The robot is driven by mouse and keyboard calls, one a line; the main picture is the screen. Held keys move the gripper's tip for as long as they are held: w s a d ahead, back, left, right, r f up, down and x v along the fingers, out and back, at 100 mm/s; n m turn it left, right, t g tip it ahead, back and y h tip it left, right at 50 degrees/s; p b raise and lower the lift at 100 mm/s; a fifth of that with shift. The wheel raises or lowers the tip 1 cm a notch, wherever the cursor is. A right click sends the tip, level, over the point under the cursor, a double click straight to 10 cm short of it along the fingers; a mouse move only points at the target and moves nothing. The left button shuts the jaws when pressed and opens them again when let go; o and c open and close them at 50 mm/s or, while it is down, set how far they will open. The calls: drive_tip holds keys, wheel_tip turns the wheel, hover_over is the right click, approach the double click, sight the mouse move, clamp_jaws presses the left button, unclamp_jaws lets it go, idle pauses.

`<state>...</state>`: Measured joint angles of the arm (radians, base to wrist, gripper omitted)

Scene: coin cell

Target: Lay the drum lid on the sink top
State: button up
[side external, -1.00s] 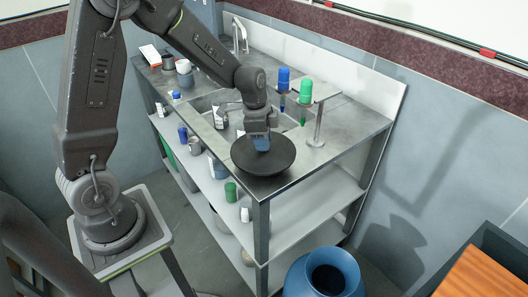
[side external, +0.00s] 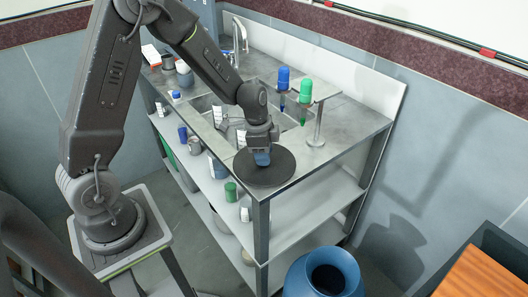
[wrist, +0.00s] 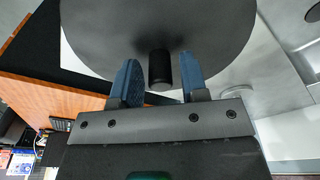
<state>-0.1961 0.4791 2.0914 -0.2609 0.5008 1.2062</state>
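The drum lid (side external: 268,176) is a dark round disc. It lies flat on the front right corner of the grey sink top (side external: 345,125), its edge close to the counter's front edge. My gripper (side external: 262,158) is directly over the lid. In the wrist view, the lid (wrist: 160,25) fills the top, and its short black knob (wrist: 160,69) stands between the two blue fingers of my gripper (wrist: 160,78). There is a visible gap on each side of the knob, so the fingers are open around it and not gripping.
A blue drum (side external: 327,278) with an open top stands on the floor below. A metal stand (side external: 318,125) holding blue and green capped items rises just behind the lid. The sink basin (side external: 210,103) lies left of it. Shelves below hold several small containers.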

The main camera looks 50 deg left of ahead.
drive_tip(key=shift+o, duration=0.6)
drive_tip(key=shift+r, duration=0.1)
wheel_tip(320, 180, up, 11)
drive_tip(key=s+a, duration=0.1)
drive_tip(key=s+d+r+n+t, duration=0.2)
drive_tip(key=s+d+r+n, duration=0.1)
drive_tip(key=s, duration=0.6)
drive_tip(key=s+d+r+n+t+y, duration=0.1)
drive_tip(key=s+d+r+n, duration=0.3)
drive_tip(key=s, duration=0.5)
wheel_tip(320, 180, up, 4)
drive_tip(key=shift+s+f+n+t, duration=0.2)
drive_tip(key=shift+s+n+t, duration=0.15)
drive_tip(key=shift+n+t, duration=0.5)
